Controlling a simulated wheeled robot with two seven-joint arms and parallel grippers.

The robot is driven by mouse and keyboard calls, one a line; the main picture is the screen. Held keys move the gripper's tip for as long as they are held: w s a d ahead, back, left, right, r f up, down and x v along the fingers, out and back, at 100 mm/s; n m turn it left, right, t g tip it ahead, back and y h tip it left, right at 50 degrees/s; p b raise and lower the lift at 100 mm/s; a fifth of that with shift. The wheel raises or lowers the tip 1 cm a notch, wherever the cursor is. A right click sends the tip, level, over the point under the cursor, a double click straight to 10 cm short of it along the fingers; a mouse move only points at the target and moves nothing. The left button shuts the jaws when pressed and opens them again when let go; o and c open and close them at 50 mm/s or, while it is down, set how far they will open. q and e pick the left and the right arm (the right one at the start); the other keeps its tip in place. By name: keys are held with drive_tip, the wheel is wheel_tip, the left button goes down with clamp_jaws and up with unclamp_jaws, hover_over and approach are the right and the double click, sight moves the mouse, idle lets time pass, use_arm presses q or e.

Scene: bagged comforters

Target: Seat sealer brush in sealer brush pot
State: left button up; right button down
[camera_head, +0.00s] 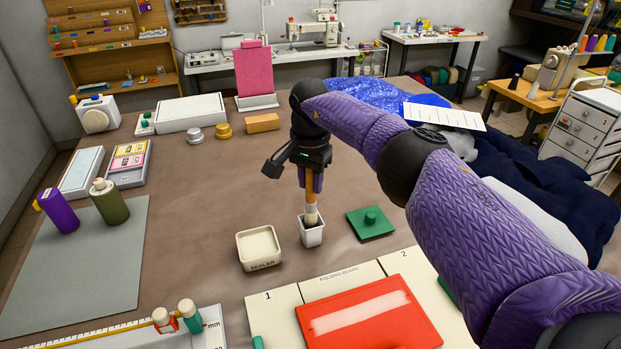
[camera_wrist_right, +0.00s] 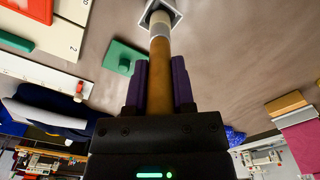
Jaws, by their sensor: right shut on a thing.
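The sealer brush (camera_head: 310,202) has an orange-brown wooden handle, a pale ferrule and a cream lower end. My right gripper (camera_head: 311,184) is shut on its handle and holds it roughly upright, lower end down. In the right wrist view the brush (camera_wrist_right: 160,75) runs between the purple fingers (camera_wrist_right: 160,88). The small white square sealer brush pot (camera_head: 312,236) stands on the table right under it, and its rim also shows in the wrist view (camera_wrist_right: 175,13). The brush's lower end is at the pot's mouth; how deep it sits is hidden. My left gripper is out of view.
A cream tray marked SEALER (camera_head: 259,262) stands just left of the pot. A green block with a knob (camera_head: 370,223) lies to its right. A red framed panel (camera_head: 368,318) lies on numbered boards in front.

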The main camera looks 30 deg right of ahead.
sight(311, 201)
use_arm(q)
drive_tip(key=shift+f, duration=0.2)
use_arm(e)
drive_tip(key=shift+f, duration=0.3)
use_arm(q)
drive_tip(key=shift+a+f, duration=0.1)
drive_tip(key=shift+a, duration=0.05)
use_arm(e)
drive_tip(key=shift+f, duration=0.1)
use_arm(q)
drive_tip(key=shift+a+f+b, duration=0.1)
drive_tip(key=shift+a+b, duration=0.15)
drive_tip(key=shift+b, duration=0.15)
use_arm(e)
drive_tip(key=shift+f, duration=0.2)
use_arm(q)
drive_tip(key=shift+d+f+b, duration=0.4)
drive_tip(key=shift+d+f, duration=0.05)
use_arm(e)
drive_tip(key=shift+f, duration=0.55)
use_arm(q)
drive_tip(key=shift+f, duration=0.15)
use_arm(e)
drive_tip(key=shift+f, duration=0.2)
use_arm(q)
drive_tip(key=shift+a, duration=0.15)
